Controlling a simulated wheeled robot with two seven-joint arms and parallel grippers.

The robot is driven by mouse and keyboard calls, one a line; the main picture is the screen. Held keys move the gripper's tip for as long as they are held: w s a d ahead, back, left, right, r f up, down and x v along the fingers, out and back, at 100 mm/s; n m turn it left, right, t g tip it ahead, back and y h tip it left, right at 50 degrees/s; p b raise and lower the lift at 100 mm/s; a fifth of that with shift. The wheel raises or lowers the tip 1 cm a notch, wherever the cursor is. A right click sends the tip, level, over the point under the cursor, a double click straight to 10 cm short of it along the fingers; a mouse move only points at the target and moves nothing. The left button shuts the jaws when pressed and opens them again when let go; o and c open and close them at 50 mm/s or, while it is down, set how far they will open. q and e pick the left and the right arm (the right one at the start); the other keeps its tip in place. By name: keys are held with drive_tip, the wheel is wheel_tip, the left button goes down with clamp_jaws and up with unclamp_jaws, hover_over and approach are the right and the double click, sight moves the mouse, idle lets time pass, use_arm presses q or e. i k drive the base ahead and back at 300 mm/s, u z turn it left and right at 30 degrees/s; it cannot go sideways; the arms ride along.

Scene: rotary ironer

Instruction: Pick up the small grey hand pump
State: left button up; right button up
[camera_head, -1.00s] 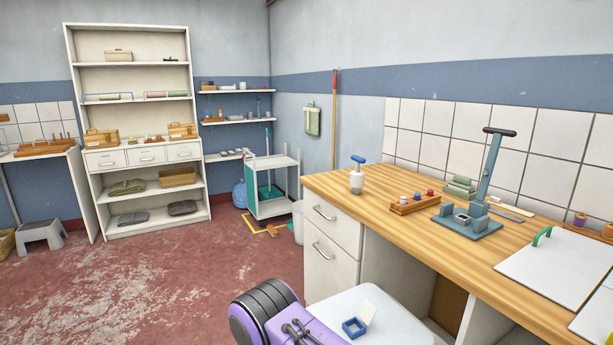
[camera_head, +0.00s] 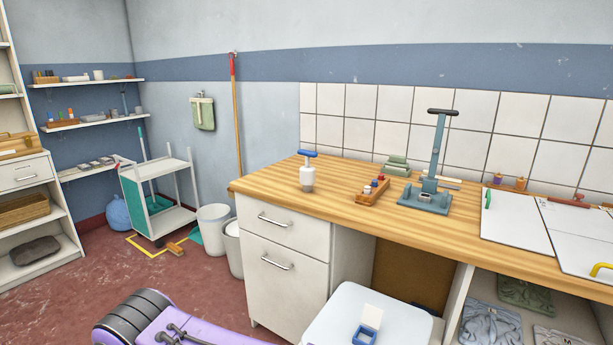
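The small hand pump (camera_head: 307,176) stands upright on the wooden worktop, near its left end. It has a pale grey-white body and a blue top handle. Nothing blocks it from view, and nothing touches it.
The worktop (camera_head: 262,184) also bears a wooden block with coloured knobs (camera_head: 371,193), a blue-grey lever press (camera_head: 427,200), green folded pads (camera_head: 396,166) and white panels (camera_head: 515,220).

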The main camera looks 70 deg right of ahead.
sight(308, 175)
drive_tip(key=z, duration=0.6)
drive_tip(key=i, duration=0.8)
drive_tip(key=z, duration=0.9)
